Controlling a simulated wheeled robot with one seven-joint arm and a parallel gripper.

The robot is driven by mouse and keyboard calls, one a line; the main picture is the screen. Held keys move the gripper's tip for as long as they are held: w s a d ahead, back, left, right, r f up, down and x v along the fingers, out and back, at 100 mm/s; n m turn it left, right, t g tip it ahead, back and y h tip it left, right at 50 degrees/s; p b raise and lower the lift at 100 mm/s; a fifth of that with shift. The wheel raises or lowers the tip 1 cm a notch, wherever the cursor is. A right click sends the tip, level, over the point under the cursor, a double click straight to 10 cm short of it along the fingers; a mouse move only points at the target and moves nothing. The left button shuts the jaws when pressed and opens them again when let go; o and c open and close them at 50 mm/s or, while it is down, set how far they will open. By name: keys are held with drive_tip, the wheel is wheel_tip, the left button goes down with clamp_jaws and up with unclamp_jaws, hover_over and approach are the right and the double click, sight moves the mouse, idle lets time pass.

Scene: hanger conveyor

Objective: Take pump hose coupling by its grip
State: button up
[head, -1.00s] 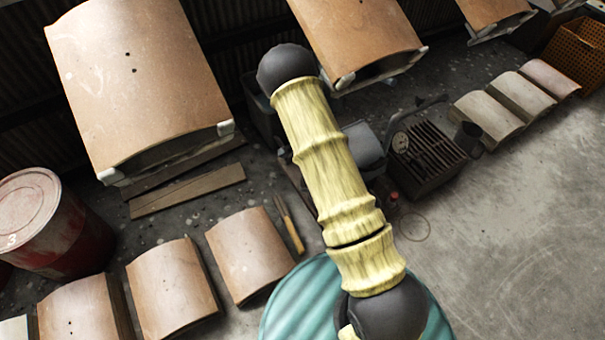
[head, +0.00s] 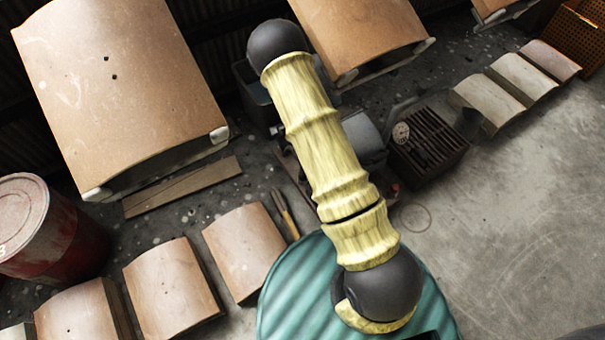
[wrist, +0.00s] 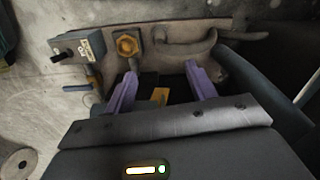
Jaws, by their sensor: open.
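My gripper (wrist: 162,72) is in the wrist view, its two purple fingers apart with nothing held between them. Beyond the fingertips is a worn grey metal body. On it are a brass hex fitting (wrist: 128,45), just past the left finger, and a curved grey handle (wrist: 185,50), past the right finger. A small yellow-orange piece (wrist: 160,95) shows low between the fingers, partly hidden by a dark part. I cannot tell for sure which of these is the pump hose coupling or its grip. In the head view my arm hides the gripper.
A labelled switch box (wrist: 78,46) and a blue lever (wrist: 77,88) lie left of the fingers. A dark blue tube (wrist: 265,95) is at right. In the head view, a red drum (head: 75,250), curved panels (head: 170,290) and a grated box (head: 430,142) surround my arm; floor at right is clear.

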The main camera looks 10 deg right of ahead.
wheel_tip(320, 180, down, 12)
drive_tip(key=b, duration=0.6)
drive_tip(key=shift+r, duration=0.25)
wheel_tip(320, 180, down, 6)
drive_tip(key=b, duration=0.3)
drive_tip(key=shift+r, duration=0.1)
drive_tip(key=c, duration=1)
drive_tip(key=shift+r, duration=0.1)
wheel_tip(320, 180, up, 10)
drive_tip(key=p, duration=0.6)
